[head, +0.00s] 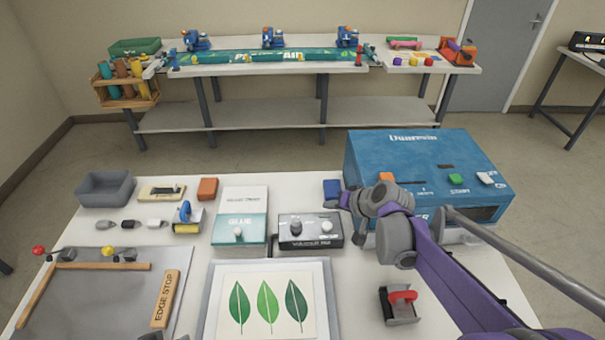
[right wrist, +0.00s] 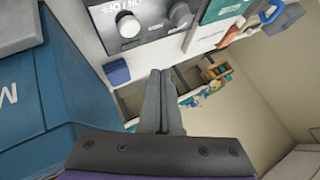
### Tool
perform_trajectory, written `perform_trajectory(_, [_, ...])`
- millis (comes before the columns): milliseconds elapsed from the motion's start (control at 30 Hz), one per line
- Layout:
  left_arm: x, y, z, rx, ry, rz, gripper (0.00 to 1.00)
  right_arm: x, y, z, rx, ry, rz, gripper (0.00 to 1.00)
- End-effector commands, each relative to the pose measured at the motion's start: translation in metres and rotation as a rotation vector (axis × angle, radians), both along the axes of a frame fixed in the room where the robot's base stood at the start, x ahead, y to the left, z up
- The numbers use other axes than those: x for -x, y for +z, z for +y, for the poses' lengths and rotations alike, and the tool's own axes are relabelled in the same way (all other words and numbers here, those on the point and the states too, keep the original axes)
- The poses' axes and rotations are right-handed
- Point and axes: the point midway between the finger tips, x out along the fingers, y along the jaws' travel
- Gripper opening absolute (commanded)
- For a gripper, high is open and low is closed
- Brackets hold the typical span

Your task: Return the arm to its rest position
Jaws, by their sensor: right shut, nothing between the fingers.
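My right arm, purple and grey, reaches in from the lower right in the head view. Its gripper (head: 347,201) is over the worktable, in front of the blue laminator (head: 405,150) and beside a small blue block (head: 332,188). In the right wrist view the two grey fingers (right wrist: 160,80) are together with nothing between them. The blue machine's side (right wrist: 50,80) fills the left of that view, and the control box with knobs (right wrist: 150,25) is at the top. My left gripper does not show in either view.
The worktable holds a glue box (head: 240,205), a knob box (head: 310,230), a leaf print sheet (head: 268,306), a red-handled tool (head: 400,303), a grey bin (head: 105,187) and an edge-stop board (head: 100,295). A long back bench (head: 300,67) stands beyond open floor.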

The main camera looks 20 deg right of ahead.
Motion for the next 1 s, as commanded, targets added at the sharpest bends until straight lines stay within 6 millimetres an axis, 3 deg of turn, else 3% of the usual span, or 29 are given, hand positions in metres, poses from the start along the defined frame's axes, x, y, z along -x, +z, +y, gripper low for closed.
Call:
perform_trajectory(167, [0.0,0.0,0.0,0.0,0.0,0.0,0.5,0.004,0.001,0.004,0.007,0.006,0.004,0.0])
perform_trajectory(267, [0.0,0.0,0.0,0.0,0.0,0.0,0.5,0.022,0.002,0.017,0.041,0.03,0.024,0.0])
perform_trajectory(367, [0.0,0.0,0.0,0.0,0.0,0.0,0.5,0.056,0.002,0.037,0.11,0.075,0.061,0.0])
perform_trajectory(500, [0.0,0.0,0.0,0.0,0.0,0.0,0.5,0.117,-0.005,0.061,0.24,0.146,0.112,0.0])
perform_trajectory(700, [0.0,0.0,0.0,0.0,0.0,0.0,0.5,0.188,-0.023,0.071,0.411,0.225,0.156,0.0])
perform_trajectory(867, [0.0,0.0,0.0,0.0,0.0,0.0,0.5,0.216,-0.033,0.07,0.493,0.256,0.168,0.0])
perform_trajectory(1000, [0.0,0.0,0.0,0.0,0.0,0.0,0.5,0.217,-0.033,0.07,0.496,0.257,0.168,0.0])
